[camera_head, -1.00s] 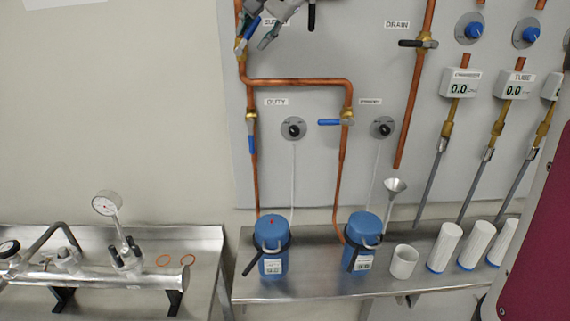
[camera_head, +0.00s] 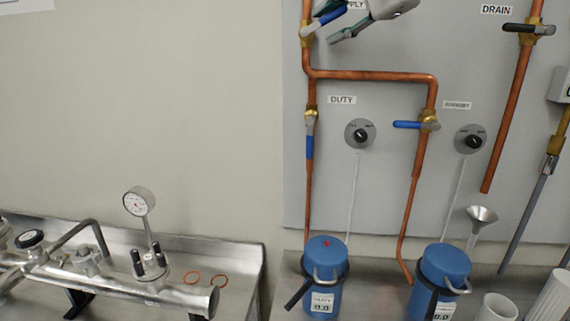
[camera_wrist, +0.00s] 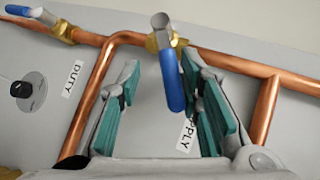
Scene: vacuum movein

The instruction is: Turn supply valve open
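The supply valve (camera_wrist: 160,37) is brass, on a copper pipe, and has a blue lever handle (camera_wrist: 171,80). In the wrist view the handle stands mostly across the pipe, somewhat slanted. My gripper (camera_head: 333,24) is around the handle there. The SUPPLY label (camera_wrist: 186,133) is partly hidden behind a finger.
Below are the duty valve (camera_head: 311,120), handle along its pipe, and the standby valve (camera_head: 428,121), handle across its pipe. The drain valve (camera_head: 527,29) is at right. Blue canisters (camera_head: 327,255) stand on the bench. A copper pipe branch (camera_wrist: 266,107) runs close beside my right finger.

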